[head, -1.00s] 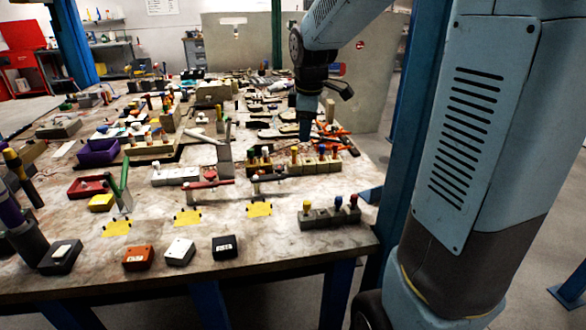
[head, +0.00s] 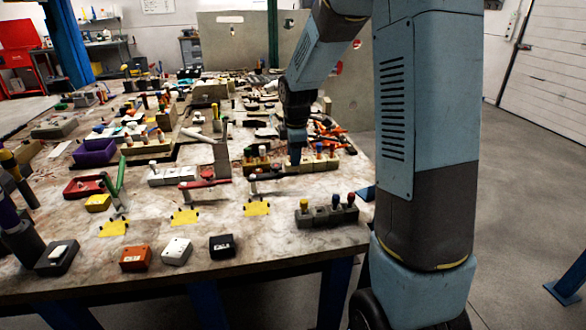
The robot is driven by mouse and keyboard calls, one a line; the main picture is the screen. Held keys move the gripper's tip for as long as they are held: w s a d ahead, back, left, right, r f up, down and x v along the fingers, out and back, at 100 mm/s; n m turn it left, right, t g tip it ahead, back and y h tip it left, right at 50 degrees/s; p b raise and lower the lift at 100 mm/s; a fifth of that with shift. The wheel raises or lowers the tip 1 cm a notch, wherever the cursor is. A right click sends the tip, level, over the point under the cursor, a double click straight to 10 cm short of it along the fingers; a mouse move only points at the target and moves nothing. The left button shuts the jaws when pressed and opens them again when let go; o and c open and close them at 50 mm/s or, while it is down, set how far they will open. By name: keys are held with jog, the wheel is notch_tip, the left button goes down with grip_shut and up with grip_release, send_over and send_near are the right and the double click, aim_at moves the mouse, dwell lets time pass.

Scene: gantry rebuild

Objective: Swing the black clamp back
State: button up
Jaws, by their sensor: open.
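The black clamp (head: 268,177) stands near the right front of the bench, behind a yellow patch (head: 257,208). Its dark handle lies about level and points right, with a pale upright part at its left end. My gripper (head: 296,158) points down over the bench, behind and to the right of the clamp, close to a block with coloured pegs (head: 318,164). It looks empty and apart from the clamp; its fingers are small and dark here.
A red-handled clamp (head: 205,183) and a green-handled clamp (head: 119,178) stand to the left. A grey block with pegs (head: 327,216) sits at the front right corner. Several small boxes line the front edge. The bench is crowded farther back.

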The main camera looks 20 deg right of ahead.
aim_at(293, 173)
jog(key=shift+w+f, duration=0.2)
jog(key=shift+f, duration=0.8)
jog(key=shift+w+f, duration=0.15)
jog(key=shift+f, duration=0.85)
jog(key=shift+w+f, duration=0.2)
jog(key=shift+f, duration=0.8)
jog(key=shift+c, duration=0.3)
grip_shut()
